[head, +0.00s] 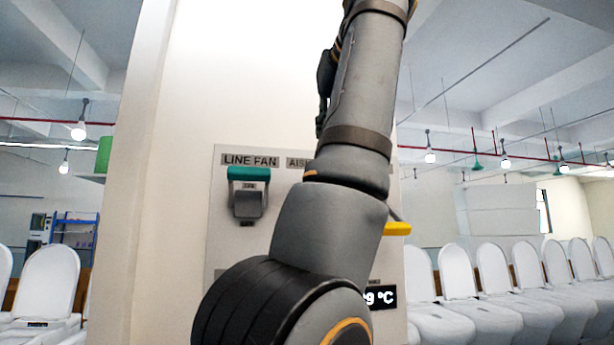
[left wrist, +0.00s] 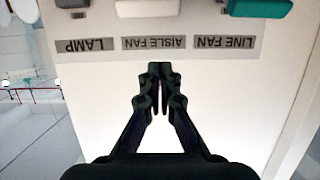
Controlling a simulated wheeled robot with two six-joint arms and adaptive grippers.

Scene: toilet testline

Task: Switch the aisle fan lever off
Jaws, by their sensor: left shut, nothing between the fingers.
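In the left wrist view the panel appears upside down. The aisle fan lever (left wrist: 148,8) shows as a pale handle cut off by the top edge, beyond its AISLE FAN label (left wrist: 153,42). My left gripper (left wrist: 160,68) is shut and empty, its tips pointing at that label. I cannot tell whether they touch the panel. In the head view my arm hides the aisle fan lever, and only the start of its label (head: 297,162) shows. I cannot make out the left gripper there. My right gripper is in neither view.
The teal line fan lever (head: 249,174) is left of my arm, on the panel (head: 228,225). A yellow handle (head: 397,228) sticks out right of my arm. A display (head: 381,297) is partly covered. White toilets (head: 490,270) line both sides behind.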

